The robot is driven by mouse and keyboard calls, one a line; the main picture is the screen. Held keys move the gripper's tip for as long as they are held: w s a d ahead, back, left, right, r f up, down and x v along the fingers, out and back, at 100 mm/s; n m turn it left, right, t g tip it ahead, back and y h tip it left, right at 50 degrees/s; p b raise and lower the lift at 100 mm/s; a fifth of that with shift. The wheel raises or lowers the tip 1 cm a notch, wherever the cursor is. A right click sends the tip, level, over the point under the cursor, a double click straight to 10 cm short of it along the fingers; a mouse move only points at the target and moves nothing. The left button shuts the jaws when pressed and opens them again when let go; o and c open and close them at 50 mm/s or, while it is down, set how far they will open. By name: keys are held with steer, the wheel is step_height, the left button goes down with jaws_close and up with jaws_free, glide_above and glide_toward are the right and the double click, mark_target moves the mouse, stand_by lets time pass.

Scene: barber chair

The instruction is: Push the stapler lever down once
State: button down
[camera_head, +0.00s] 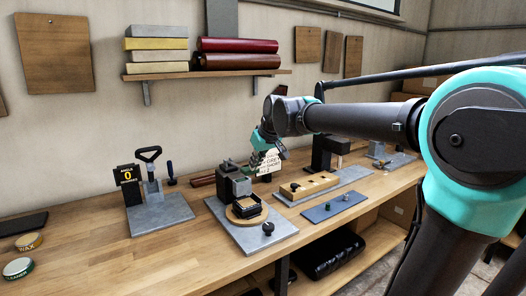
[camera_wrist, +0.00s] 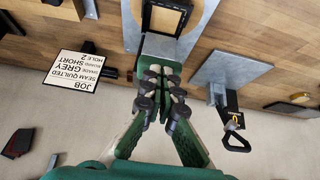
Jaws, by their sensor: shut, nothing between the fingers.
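A black loop-handled lever (camera_head: 150,155) stands upright on a grey base plate (camera_head: 160,214) at the left of the bench; it also shows in the wrist view (camera_wrist: 234,138). I cannot tell for sure that it is the stapler lever. A central fixture has a grey block (camera_head: 238,186), a round wooden disc (camera_head: 240,219) and a black square frame (camera_head: 247,206). My gripper (camera_wrist: 165,88) has green fingers and is shut and empty. In the wrist view its tips appear just by the grey block (camera_wrist: 160,47); contact is unclear. In the head view it is partly hidden behind the fixture.
A black counter sign (camera_head: 127,180) reading 0 stands beside the lever. A white job card (camera_head: 270,163) is behind the central fixture. A wooden block with holes (camera_head: 309,186) and a blue mat (camera_head: 334,207) lie to the right. Tins (camera_head: 18,268) sit at front left. Bench between lever and tins is clear.

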steer(key=v, duration=0.8)
steer(key=shift+r, duration=0.4)
steer(key=shift+w+f, duration=0.1)
steer(key=s+d+f+m+h, duration=0.1)
steer(key=s+d+f+m, duration=0.1)
steer(key=s+d+f, duration=0.4)
steer(key=s+d+f+m+h, duration=0.1)
steer(key=s+d+f, duration=0.6)
steer(key=f, duration=1)
steer(key=s+d+f+m+g+h, duration=0.1)
steer(key=s+d+f+m, duration=0.2)
steer(key=s+d+f, duration=0.4)
step_height(320, 180, down, 5)
steer(key=shift+s+d+f+m+h, duration=0.2)
steer(key=shift+d+m+h, duration=0.1)
steer(key=shift+d+m, duration=0.1)
steer(key=c, duration=2.2)
jaws_free()
steer(key=shift+w, duration=0.1)
